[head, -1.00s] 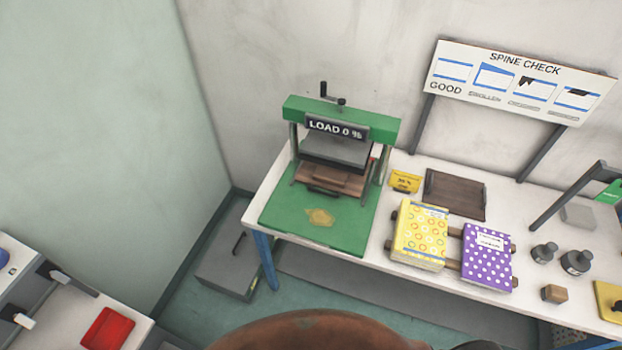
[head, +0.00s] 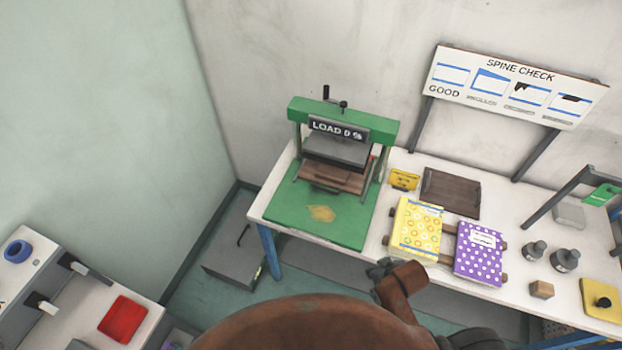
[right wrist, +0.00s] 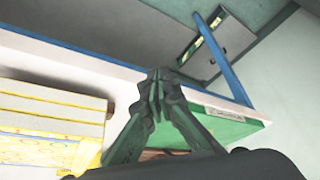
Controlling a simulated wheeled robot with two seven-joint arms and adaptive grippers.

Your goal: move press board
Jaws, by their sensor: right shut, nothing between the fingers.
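A green press (head: 345,118) with a "LOAD 0 %" sign stands at the left end of the white table. Brown wooden boards (head: 335,178) sit under its grey plate. A separate dark brown board (head: 450,192) lies flat on the table to the right of the press. I cannot tell which is the press board. My right gripper (head: 382,268) is shut and empty by the table's front edge, below the yellow book. In the right wrist view its closed fingers (right wrist: 158,85) are in front of the green press base (right wrist: 225,125). My left gripper is out of view.
A yellow book (head: 418,228) and a purple dotted book (head: 480,248) lie on wooden strips in front of the dark board. A small yellow sign (head: 404,180) stands by the press. Dark weights (head: 565,260) are further right. A grey box (head: 235,258) is on the floor.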

